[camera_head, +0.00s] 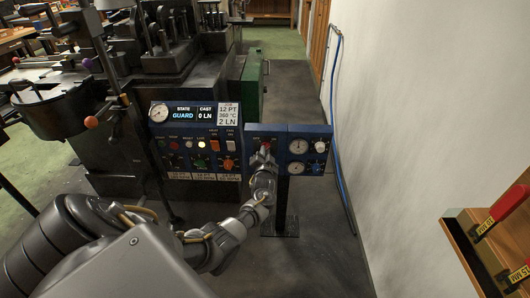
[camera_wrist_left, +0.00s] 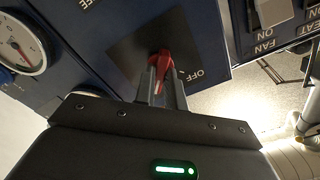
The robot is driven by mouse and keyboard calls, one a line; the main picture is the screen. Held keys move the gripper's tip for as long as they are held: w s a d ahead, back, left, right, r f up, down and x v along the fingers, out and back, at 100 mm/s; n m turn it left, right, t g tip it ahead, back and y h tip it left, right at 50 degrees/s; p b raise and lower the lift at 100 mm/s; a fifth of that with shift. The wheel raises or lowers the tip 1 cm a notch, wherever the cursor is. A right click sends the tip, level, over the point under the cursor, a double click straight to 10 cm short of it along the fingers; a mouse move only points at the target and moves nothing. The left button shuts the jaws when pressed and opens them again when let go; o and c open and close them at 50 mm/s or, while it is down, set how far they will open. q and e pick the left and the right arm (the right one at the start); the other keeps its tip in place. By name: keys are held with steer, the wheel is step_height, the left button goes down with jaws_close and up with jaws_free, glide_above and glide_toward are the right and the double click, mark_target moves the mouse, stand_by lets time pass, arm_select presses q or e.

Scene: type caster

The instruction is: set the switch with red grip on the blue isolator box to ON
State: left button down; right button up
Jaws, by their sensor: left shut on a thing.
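The blue isolator box (camera_head: 256,130) stands on a post in the middle of the head view, beside a gauge panel. It also shows in the left wrist view (camera_wrist_left: 105,45), tilted. Its switch has a red grip (camera_wrist_left: 166,60) over a dark square plate, with an OFF label beside it. My left gripper (camera_head: 265,152) reaches the box from below. In the left wrist view its two fingers (camera_wrist_left: 162,80) are shut on the red grip, one on each side. The fingers hide part of the switch, and my arm covers the lower box in the head view. My right gripper is out of view.
A control panel (camera_head: 195,150) with a lit display, knobs and lamps adjoins the box on the left. The type caster (camera_head: 85,120) fills the left. A blue hose (camera_head: 338,140) runs along the white wall; floor lies between.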

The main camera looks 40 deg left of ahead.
arm_select(q)
steer(key=shift+f+m, duration=0.1)
steer(key=shift+m, duration=0.3)
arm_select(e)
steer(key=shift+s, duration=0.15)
arm_select(q)
steer(key=c, duration=1.5)
jaws_free()
steer(key=shift+o, duration=0.2)
steer(key=p+v, duration=0.1)
steer(key=v, duration=1)
steer(key=shift+p, duration=0.35)
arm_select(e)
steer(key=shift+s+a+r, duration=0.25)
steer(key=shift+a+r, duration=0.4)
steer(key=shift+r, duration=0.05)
